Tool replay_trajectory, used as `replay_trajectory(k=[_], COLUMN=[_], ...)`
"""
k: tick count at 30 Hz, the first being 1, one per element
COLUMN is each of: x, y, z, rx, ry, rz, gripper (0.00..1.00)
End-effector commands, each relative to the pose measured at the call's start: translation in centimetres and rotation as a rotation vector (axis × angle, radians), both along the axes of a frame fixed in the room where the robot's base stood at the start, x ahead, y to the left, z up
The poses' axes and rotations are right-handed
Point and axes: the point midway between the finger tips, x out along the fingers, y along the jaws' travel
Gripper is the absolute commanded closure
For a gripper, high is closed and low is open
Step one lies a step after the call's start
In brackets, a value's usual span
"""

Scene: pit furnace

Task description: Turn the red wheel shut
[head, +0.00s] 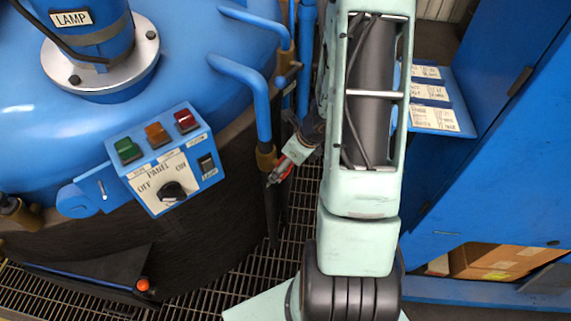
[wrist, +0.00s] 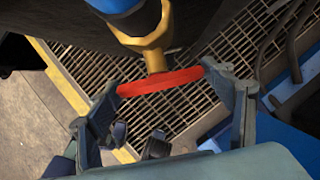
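The red wheel (wrist: 160,81) shows nearly edge-on in the wrist view, on the end of a brass valve (wrist: 152,42) below a blue pipe. My gripper (wrist: 164,84) has its fingers wide apart, one at each end of the wheel's rim. The fingertips are at or very near the rim; I cannot tell whether they press on it. My arm hides part of that area.
The blue furnace lid (head: 200,85) and a control panel (head: 163,160) with coloured buttons stand left of the valve. A blue cabinet (head: 500,150) stands close on the right. Metal grating (head: 240,275) lies below, between them.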

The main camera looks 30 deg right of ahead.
Motion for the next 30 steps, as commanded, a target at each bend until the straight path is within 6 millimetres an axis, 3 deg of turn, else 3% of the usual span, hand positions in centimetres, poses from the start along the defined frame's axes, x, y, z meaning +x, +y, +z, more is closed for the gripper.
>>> replay_trajectory(k=[1, 6, 17, 30], x=[0.0, -0.01, 0.0, 0.04], y=[0.0, -0.01, -0.1, -0.39], z=[0.01, 0.01, 0.39, 0.52], rx=[0.0, 0.0, 0.032, 0.217], ry=[0.0, 0.0, 0.019, 0.125], rz=[0.0, 0.0, -0.001, 0.001], gripper=[0.34, 0.53, 0.53, 0.53])
